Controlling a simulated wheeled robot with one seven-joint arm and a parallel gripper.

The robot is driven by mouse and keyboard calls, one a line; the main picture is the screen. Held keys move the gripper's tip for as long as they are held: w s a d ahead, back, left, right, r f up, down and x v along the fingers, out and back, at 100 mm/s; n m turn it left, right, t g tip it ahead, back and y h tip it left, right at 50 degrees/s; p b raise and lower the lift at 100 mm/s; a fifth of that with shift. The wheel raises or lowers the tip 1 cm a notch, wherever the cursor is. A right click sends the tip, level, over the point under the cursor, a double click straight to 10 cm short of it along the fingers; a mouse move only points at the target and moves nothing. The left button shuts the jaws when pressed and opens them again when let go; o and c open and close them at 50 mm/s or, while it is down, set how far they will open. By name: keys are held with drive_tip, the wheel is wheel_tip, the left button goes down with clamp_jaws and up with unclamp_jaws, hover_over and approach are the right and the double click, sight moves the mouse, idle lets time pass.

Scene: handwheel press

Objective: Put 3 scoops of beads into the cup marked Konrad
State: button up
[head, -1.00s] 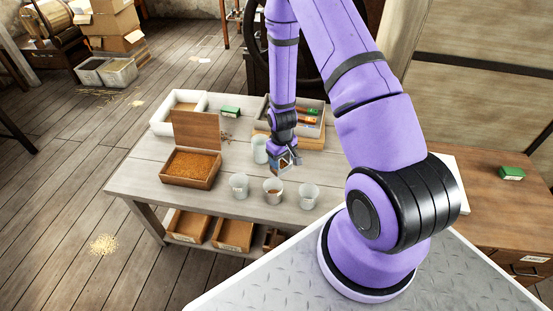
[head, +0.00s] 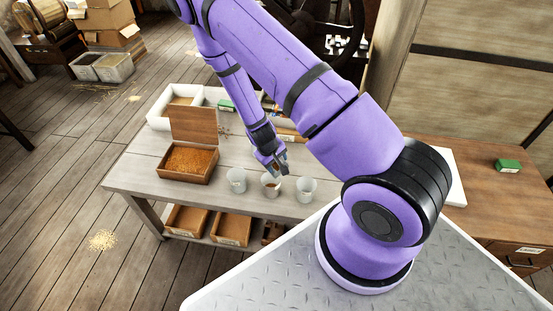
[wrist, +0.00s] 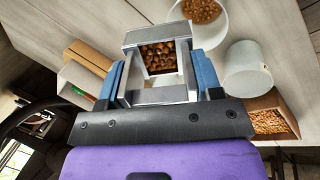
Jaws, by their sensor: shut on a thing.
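My gripper (head: 273,158) is shut on a metal scoop (wrist: 160,38). The scoop is full of brown beads (wrist: 160,58) in the wrist view. It is just behind and above the middle of three cups at the table's front. That middle cup (head: 270,189) holds some brown beads; in the wrist view a cup with beads (wrist: 203,12) lies just beyond the scoop. The left cup (head: 237,182) and right cup (head: 306,190) stand either side. I cannot read the name Konrad on any cup. An open wooden box of beads (head: 188,162) stands at left, lid raised.
Wooden bins (head: 232,228) sit on the shelf below. A brown desk (head: 475,175) with another green box (head: 508,165) stands at right.

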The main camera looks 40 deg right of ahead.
drive_tip(key=shift+s+a+f+h, duration=0.1)
drive_tip(key=shift+a+h, duration=0.35)
drive_tip(key=shift+h, duration=0.3)
drive_tip(key=shift+w+a+f+h, duration=0.1)
drive_tip(key=shift+a+h, duration=0.3)
drive_tip(key=shift+h, duration=0.4)
drive_tip(key=shift+s+a+h, duration=0.1)
drive_tip(key=shift+a+h, duration=0.35)
drive_tip(key=shift+h, duration=0.3)
